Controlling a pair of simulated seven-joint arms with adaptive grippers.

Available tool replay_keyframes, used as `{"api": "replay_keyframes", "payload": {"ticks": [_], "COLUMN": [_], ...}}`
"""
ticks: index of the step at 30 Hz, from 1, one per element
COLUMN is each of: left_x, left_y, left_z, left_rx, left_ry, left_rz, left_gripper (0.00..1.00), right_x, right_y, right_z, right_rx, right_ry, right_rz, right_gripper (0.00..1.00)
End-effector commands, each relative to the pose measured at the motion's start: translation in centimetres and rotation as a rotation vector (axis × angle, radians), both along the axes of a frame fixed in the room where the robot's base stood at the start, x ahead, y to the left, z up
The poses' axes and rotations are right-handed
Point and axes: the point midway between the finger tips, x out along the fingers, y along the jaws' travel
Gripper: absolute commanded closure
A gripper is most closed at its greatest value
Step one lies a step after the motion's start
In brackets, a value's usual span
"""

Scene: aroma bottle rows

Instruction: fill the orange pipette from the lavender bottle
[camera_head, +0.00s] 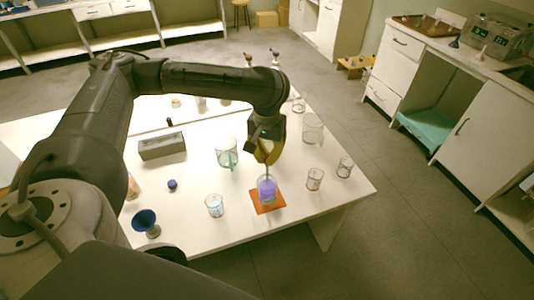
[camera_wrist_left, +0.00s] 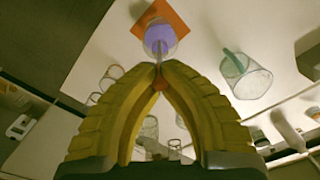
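A clear glass vessel with lavender liquid (camera_head: 267,190) stands on an orange square mat (camera_head: 268,206) near the table's front edge. It also shows at the top of the wrist view (camera_wrist_left: 159,40). My left gripper (camera_head: 268,158) is directly above it, pointing down. Its yellow fingertips (camera_wrist_left: 160,72) are closed around the orange bulb of the pipette (camera_wrist_left: 160,84). The thin stem runs down from the fingertips toward the lavender liquid and seems to be inside the glass. I cannot tell how deep the tip is. My right gripper is not in view.
A glass with light blue liquid (camera_head: 214,206) stands left of the mat, and clear glasses (camera_head: 314,180) stand right. A beaker with a green strip (camera_head: 227,155) is behind. A blue funnel (camera_head: 146,221) and a grey box (camera_head: 162,146) are further left.

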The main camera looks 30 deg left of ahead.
Motion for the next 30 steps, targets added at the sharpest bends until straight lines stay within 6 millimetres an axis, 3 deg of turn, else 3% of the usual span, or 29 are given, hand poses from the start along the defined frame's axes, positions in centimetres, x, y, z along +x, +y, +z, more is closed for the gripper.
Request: {"api": "replay_keyframes", "payload": {"ticks": [30], "left_x": [0.0], "left_y": [0.0], "left_z": [-3.4], "left_rx": [0.0], "left_ry": [0.001], "left_rz": [0.0], "left_gripper": [1.0], "right_x": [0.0], "right_y": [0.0], "right_z": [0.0], "right_rx": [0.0], "right_ry": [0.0], "right_rz": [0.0], "right_gripper": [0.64]}}
